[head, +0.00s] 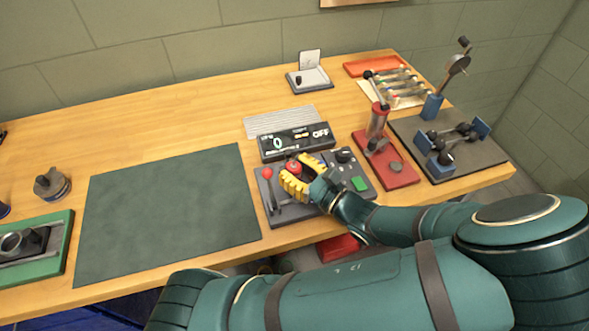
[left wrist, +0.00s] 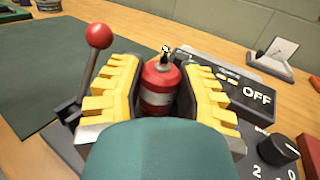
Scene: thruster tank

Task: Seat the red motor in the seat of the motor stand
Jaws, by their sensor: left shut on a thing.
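The red motor (left wrist: 158,90) is a small red cylinder with a dark top, upright between the yellow fingers of my left gripper (left wrist: 155,88) in the left wrist view. In the head view only its red top (head: 293,167) shows between the fingers of my left gripper (head: 296,182), which is shut on it. The grey motor stand (head: 284,213) lies under the gripper, with a red-knobbed lever (head: 267,174) just left of the fingers. The motor's lower end and the seat are hidden, so I cannot tell whether they touch. My right gripper is not in view.
A display box (head: 297,141) reading 0 and OFF stands behind the gripper. A control panel (head: 350,170) with a knob and green button is close on the right. A red press (head: 386,165) stands further right. The dark mat (head: 165,212) at left is clear.

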